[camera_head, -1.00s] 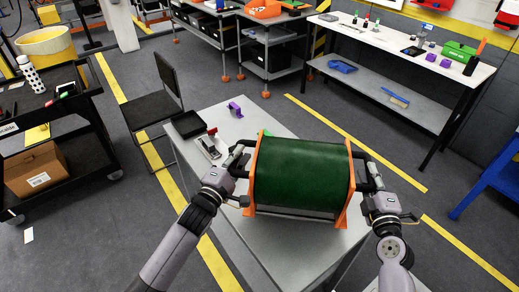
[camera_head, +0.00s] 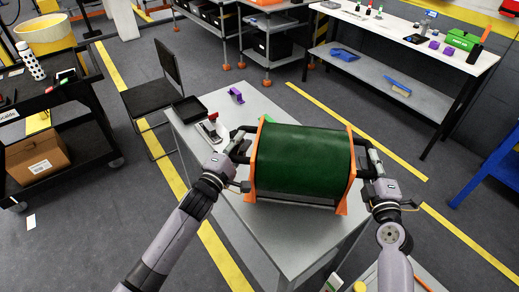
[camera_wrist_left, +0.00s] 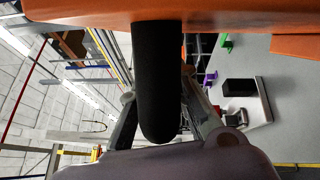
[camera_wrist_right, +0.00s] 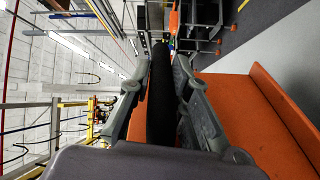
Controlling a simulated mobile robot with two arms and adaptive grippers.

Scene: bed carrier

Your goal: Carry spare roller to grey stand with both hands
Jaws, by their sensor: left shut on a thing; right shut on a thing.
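The spare roller is a green drum (camera_head: 303,160) between orange end plates, with a dark handle at each end. It is level over a grey table (camera_head: 270,240), perhaps the grey stand; I cannot tell whether it touches the top. My left gripper (camera_head: 240,150) is shut on the left handle, and the left wrist view shows the black handle (camera_wrist_left: 157,80) between its fingers. My right gripper (camera_head: 365,165) is shut on the right handle, and the right wrist view shows that black handle (camera_wrist_right: 160,100) between its fingers. The drum hides part of the tabletop.
On the table's far left part are a black tray (camera_head: 189,109), a purple item (camera_head: 236,95) and a red-and-grey tool (camera_head: 209,130). A chair (camera_head: 155,95) stands left of it, near a black cart (camera_head: 55,120). A white bench (camera_head: 420,50) stands behind; clear floor lies between.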

